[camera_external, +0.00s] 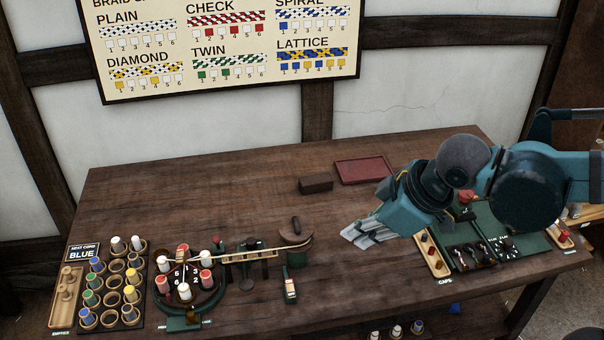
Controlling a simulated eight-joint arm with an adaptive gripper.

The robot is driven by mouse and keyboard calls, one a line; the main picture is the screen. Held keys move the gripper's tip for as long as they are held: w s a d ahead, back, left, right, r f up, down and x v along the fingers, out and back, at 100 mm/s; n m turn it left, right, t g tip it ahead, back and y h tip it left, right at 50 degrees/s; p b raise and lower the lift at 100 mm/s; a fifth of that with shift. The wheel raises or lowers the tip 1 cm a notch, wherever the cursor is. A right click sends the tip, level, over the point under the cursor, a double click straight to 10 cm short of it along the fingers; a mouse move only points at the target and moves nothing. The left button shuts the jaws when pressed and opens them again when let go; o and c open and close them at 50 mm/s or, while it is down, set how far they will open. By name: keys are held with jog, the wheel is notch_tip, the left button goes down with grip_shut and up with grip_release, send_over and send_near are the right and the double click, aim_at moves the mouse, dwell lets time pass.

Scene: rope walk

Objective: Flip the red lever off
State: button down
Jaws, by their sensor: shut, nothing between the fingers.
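I cannot pick out the red lever for certain. A small post with a reddish top (218,242) stands beside the round braiding stand (184,285), left of centre on the table. A red part (466,196) also shows at the right, partly behind my arm. My gripper (352,237) is shut and empty, pointing down and left over the right half of the table, apart from both red-topped things.
The wooden table (150,190) is mostly clear at the back left. A dark red tray (362,171) and a brown block (316,184) lie behind my gripper. A cup rack (112,285) stands front left. A caps tray (434,254) and green case (538,243) lie right.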

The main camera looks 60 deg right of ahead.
jog(key=w+n, duration=0.2)
jog(key=w, duration=0.8)
jog(key=w+a+f+n+g+h+p, duration=0.1)
jog(key=w+f+n, duration=0.15)
jog(key=w, duration=0.35)
jog(key=w+a+f+n, duration=0.1)
jog(key=w+f, duration=0.3)
jog(key=w, duration=0.3)
jog(key=w+f+n+g+h+p, duration=0.1)
jog(key=w+f+n, duration=0.15)
jog(key=w, duration=0.35)
jog(key=n, duration=0.1)
send_near(218, 238)
jog(key=s+a+r, duration=0.2)
jog(key=s+a, duration=0.1)
jog(key=shift+s, duration=0.15)
jog(key=shift+w+f, duration=0.35)
jog(key=shift+f, duration=0.25)
jog(key=shift+f, duration=0.1)
jog(key=shift+d+b+x, duration=0.2)
jog(key=shift+b+x, duration=0.15)
jog(key=shift+x, duration=4.55)
jog(key=shift+w+d+r+g+y, duration=0.55)
jog(key=shift+d+r+g+y, duration=0.1)
jog(key=shift+g, duration=0.35)
